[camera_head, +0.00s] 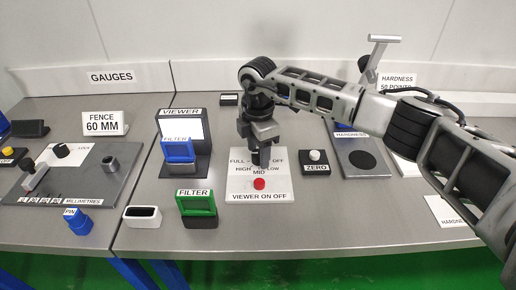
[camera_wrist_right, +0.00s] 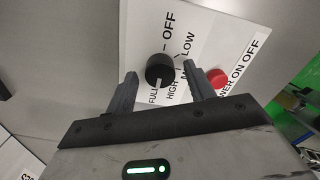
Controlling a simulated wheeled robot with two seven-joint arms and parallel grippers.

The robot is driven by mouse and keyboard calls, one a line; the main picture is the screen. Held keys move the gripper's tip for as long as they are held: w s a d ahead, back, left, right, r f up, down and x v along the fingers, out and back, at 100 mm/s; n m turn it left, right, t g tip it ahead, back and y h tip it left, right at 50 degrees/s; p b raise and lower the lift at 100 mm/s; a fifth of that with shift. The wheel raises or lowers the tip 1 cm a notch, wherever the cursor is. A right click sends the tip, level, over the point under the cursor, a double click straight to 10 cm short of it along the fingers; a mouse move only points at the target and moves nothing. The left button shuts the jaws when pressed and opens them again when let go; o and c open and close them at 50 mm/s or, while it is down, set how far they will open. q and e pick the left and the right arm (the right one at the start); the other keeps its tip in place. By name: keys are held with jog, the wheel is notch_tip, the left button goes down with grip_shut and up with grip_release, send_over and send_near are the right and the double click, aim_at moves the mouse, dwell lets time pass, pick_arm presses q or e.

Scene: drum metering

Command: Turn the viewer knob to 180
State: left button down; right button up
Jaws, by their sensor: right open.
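The viewer knob (camera_wrist_right: 160,69) is black and round with a white pointer mark, on a white panel (camera_head: 281,189). In the right wrist view the mark points towards FULL. The panel is lettered OFF, LOW, MID, HIGH and FULL; no number 180 shows on it. My right gripper (camera_head: 261,158) points down over the panel and hides the knob in the head view. In the right wrist view my right gripper (camera_wrist_right: 161,71) is open, one finger on each side of the knob; contact is not visible. My left gripper is not in view.
A red button (camera_head: 259,184) sits on the panel close in front of my gripper. The viewer (camera_head: 184,127) with a blue filter (camera_head: 178,150) and a green filter (camera_head: 197,206) stand left. The ZERO block (camera_head: 316,168) and hardness plate (camera_head: 362,158) are right.

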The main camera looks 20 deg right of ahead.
aim_at(258, 153)
notch_tip(258, 153, up, 16)
jog(key=b, duration=0.2)
dwell(0.4)
